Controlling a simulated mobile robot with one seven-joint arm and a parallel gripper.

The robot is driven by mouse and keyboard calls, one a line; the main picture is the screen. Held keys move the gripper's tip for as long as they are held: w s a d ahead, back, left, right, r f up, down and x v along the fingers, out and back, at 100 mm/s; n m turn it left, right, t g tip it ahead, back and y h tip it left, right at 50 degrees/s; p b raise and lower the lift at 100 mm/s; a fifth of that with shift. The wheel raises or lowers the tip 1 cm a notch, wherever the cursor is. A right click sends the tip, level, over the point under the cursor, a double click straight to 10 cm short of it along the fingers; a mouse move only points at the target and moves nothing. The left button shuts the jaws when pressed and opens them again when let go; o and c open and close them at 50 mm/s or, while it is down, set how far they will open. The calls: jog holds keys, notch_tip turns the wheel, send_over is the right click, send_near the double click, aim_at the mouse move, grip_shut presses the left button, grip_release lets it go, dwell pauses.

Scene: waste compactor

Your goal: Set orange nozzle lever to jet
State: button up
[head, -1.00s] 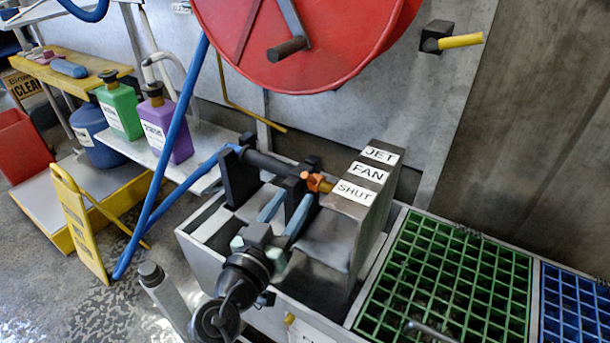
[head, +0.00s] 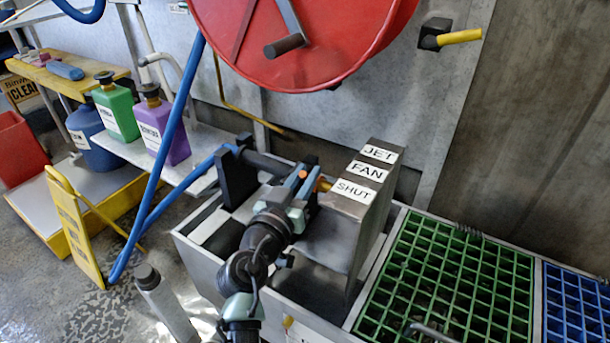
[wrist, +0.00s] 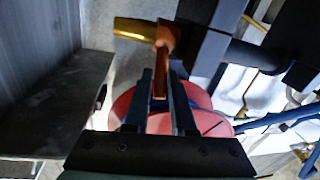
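The orange nozzle lever (wrist: 164,40) shows in the wrist view, with its handle reaching down between my fingers. Only a small orange part of the lever (head: 303,174) shows in the head view, beside the SHUT label (head: 355,190); my gripper hides the rest. The FAN label (head: 368,171) and JET label (head: 379,153) lie farther back on the grey block. My gripper (wrist: 161,76) is open around the handle, one finger on each side, with a gap visible. A yellow nozzle end (wrist: 135,29) sits left of the lever in the wrist view.
A dark stand (head: 235,178) holds the pipe left of the lever. The grey block (head: 345,225) is close on the right. A red reel (head: 300,40) hangs above, a blue hose (head: 160,165) runs at left, and a green grate (head: 450,270) lies at right.

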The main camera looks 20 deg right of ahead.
grip_shut()
dwell(1.1)
